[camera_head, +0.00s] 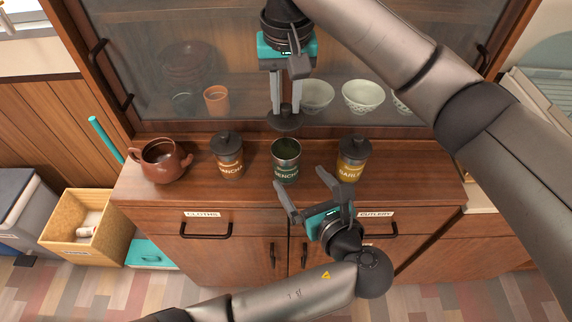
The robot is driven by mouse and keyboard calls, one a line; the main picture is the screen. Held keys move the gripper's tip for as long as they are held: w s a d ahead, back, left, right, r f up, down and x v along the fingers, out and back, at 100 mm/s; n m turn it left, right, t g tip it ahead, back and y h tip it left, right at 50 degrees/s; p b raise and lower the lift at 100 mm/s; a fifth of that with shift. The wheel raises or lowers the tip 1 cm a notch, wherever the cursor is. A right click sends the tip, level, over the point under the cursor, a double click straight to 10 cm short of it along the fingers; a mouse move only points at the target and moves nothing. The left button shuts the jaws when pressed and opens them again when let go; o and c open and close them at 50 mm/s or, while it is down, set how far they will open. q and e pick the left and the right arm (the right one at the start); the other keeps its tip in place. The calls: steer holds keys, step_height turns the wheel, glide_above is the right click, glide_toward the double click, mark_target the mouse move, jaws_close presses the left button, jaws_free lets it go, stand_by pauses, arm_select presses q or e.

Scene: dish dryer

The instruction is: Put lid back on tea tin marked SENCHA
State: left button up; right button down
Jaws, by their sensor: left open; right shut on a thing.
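The green tea tin marked SENCHA (286,172) stands upright and uncovered on the wooden cabinet top, with its dark inside showing. My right gripper (287,106) is shut on a dark lid (285,122). It holds the lid above the SENCHA tin, apart from it and seemingly a little behind its opening. My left gripper (313,195) is open and empty, low and to the right of the SENCHA tin, in front of the cabinet top's edge.
A lidded orange-brown tin (229,164) stands left of SENCHA and a lidded yellow tin (351,168) right. A brown teapot (163,163) sits at the far left of the cabinet top (200,193). Behind are glass doors with bowls (362,97) inside.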

mark_target(281, 154)
arm_select(q)
steer(key=x, duration=1.2)
steer(key=shift+s+a, duration=0.1)
jaws_close()
stand_by(0.5)
